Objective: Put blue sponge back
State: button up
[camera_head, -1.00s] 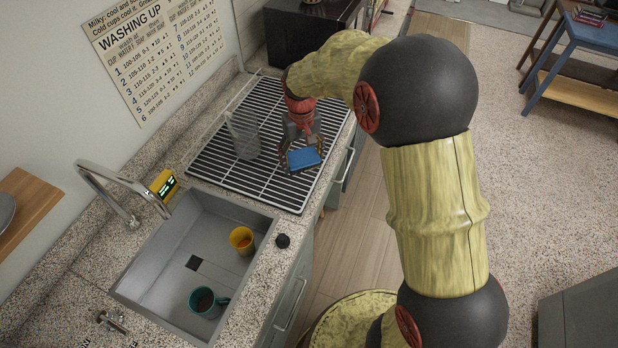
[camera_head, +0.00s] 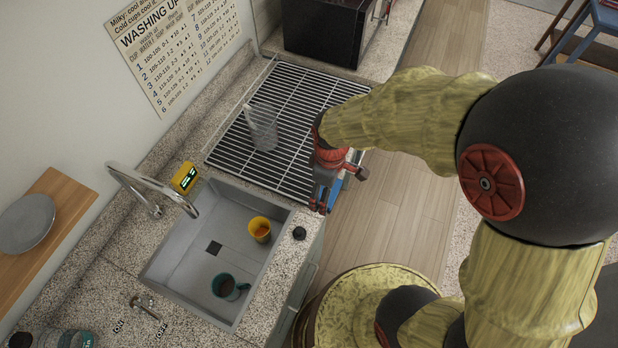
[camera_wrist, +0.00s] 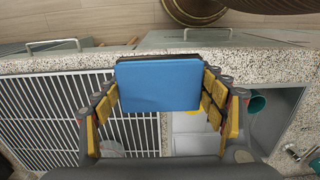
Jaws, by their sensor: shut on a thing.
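The blue sponge (camera_wrist: 158,86) is a flat blue block, held between the two yellow-padded fingers of my gripper (camera_wrist: 160,95) in the wrist view. In the head view my gripper (camera_head: 325,187) is at the front edge of the counter, beside the right side of the wire drying rack. Only a sliver of the blue sponge (camera_head: 346,172) shows there, behind the gripper. In the wrist view the sponge is above the counter edge, between the rack and the sink.
The grey sink (camera_head: 180,262) holds a yellow cup (camera_head: 259,229) and a dark teal mug (camera_head: 229,287). A clear glass (camera_head: 262,128) stands on the drying rack (camera_head: 290,95). A faucet (camera_head: 150,187) and a yellow device (camera_head: 185,178) are behind the sink. A wooden shelf (camera_head: 62,207) holds a plate.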

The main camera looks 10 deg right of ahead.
jog(key=w+a+f, duration=0.2)
jog(key=w+f, duration=0.2)
jog(key=w, duration=0.3)
send_over(309, 182)
jog(key=f, duration=0.4)
jog(key=shift+s+f+b, duration=0.2)
jog(key=shift+f+b, duration=0.15)
jog(key=shift+f, duration=0.05)
jog(key=shift+w+f, duration=0.2)
jog(key=shift+f, duration=1.5)
